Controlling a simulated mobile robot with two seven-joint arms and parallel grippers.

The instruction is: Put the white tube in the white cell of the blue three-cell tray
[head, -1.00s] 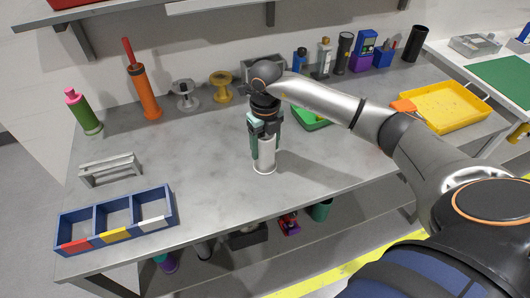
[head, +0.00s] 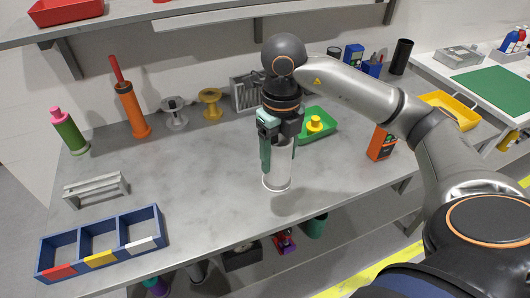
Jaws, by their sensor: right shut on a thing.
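The white tube (head: 277,171) is upright in my right gripper (head: 278,150), which is shut on it around its upper part. Its lower end appears a little above the grey table, near the front edge. The blue three-cell tray (head: 102,264) lies at the front left of the table. Its cells carry a red label (head: 59,272), a yellow label (head: 100,259) and a white label (head: 141,244) on the front wall, white at the right. The cells look empty. The tube is well to the right of the tray. My left gripper is not in view.
A grey slotted stand (head: 96,188) is behind the tray. A green bottle (head: 69,131), an orange cylinder (head: 131,108) and spools (head: 174,112) stand along the back. A green bin (head: 318,130) is behind the tube. Table between tube and tray is clear.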

